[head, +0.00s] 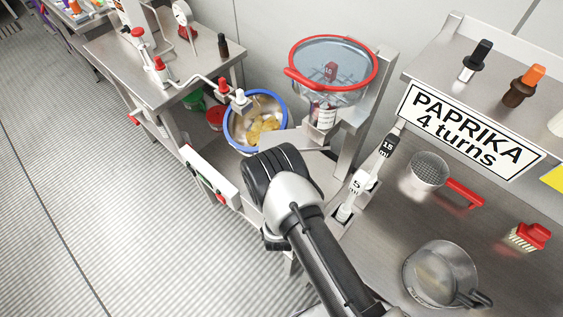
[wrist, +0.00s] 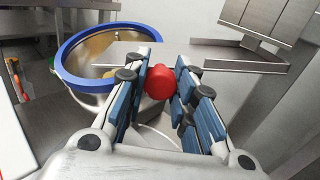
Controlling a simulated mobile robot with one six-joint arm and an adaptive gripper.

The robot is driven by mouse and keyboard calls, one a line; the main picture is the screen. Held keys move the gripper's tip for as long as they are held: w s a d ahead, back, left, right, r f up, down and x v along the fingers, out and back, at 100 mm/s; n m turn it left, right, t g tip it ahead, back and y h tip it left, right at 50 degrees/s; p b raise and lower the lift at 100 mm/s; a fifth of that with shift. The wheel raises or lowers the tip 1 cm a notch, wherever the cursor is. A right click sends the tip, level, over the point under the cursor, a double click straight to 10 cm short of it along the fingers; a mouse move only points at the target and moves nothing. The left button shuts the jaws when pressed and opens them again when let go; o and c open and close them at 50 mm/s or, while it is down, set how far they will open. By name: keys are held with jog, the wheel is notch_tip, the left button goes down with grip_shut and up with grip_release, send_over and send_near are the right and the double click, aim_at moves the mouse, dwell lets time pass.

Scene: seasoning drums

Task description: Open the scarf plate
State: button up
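A flat grey metal plate, which I take to be the scarf plate (wrist: 200,58), lies across the picture just beyond my fingertips in the wrist view. It also shows in the head view (head: 283,138) below the hopper, beside the drum. A round red knob (wrist: 160,82) sits in front of the plate, between my blue-padded fingers. My gripper (wrist: 164,70) appears closed on this knob, which fills the gap between the fingertips. How the knob joins the plate is hidden. In the head view my wrist hides the fingers and the knob.
A blue-rimmed drum (head: 230,120) with yellow pieces stands left of the plate. A red-rimmed clear hopper (head: 332,72) stands above and behind it. The right bench holds a sieve (head: 429,171), a pot (head: 440,275) and a red brush (head: 528,237). A grey side chute (wrist: 270,85) is close on the right.

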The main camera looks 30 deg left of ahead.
jog(key=o, duration=0.5)
jog(key=v, duration=1.2)
jog(key=shift+d, duration=0.1)
jog(key=shift+w, duration=0.1)
jog(key=shift+c, duration=0.6)
